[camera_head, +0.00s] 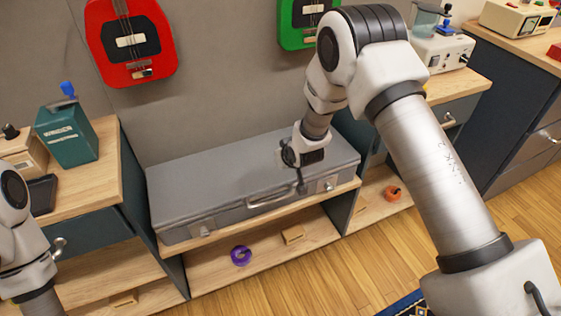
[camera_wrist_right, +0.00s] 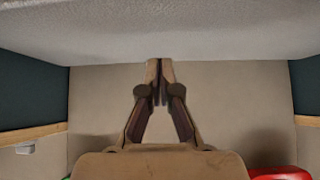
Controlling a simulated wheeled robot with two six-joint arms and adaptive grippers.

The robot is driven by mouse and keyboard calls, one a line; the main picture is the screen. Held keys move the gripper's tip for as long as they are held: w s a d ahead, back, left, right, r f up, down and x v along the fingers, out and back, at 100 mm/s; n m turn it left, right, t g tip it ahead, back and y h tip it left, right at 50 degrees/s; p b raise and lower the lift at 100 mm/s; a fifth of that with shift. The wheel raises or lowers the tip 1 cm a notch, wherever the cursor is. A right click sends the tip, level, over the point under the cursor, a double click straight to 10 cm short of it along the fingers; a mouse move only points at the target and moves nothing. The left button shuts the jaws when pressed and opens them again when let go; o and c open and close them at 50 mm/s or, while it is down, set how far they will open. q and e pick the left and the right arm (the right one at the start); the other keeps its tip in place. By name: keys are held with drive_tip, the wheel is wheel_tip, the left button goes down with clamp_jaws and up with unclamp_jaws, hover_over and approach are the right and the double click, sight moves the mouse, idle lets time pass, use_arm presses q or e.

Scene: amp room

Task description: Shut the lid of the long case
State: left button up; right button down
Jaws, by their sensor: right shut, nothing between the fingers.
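The long grey case (camera_head: 215,183) lies on a low wooden shelf between two cabinets, with a handle and latches on its front. Its lid looks down, flat over the body; whether the latches are fastened I cannot tell. My right gripper (camera_head: 301,187) is over the right part of the case, fingers pointing down near the lid's front edge. In the right wrist view its fingertips (camera_wrist_right: 160,70) are together and empty, close to the grey lid surface (camera_wrist_right: 190,30); contact is unclear. My left arm shows at the left edge, but its gripper is out of view.
A red guitar (camera_head: 132,43) and a green guitar (camera_head: 300,22) hang on the wall above. A teal box (camera_head: 67,137) stands on the left cabinet. A purple roll (camera_head: 241,255) lies on the shelf below the case. An orange item (camera_head: 393,193) sits at right.

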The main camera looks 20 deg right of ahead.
sight(284, 185)
drive_tip(key=f, duration=0.2)
drive_tip(key=s+f+b, duration=0.1)
drive_tip(key=f, duration=0.1)
drive_tip(key=s+f+b, duration=0.1)
drive_tip(key=f, duration=0.2)
use_arm(q)
drive_tip(key=shift+f+b, duration=0.45)
drive_tip(key=shift+f, duration=1.25)
use_arm(e)
drive_tip(key=shift+s+f, duration=0.6)
drive_tip(key=shift+f, duration=0.05)
drive_tip(key=r+p, duration=0.2)
drive_tip(key=w+r+p, duration=0.1)
drive_tip(key=r+p, duration=0.1)
drive_tip(key=shift+w+r, duration=0.1)
drive_tip(key=shift+r, duration=0.3)
use_arm(q)
wheel_tip(284, 185, up, 10)
drive_tip(key=p, duration=0.6)
drive_tip(key=shift+s, duration=0.45)
use_arm(e)
drive_tip(key=s+f+g, duration=0.1)
drive_tip(key=s+g, duration=0.3)
drive_tip(key=s, duration=1.5)
drive_tip(key=s+f+g, duration=0.2)
drive_tip(key=s+g, duration=0.2)
drive_tip(key=s, duration=1.6)
drive_tip(key=shift+f+m, duration=0.25)
drive_tip(key=shift+m, duration=0.15)
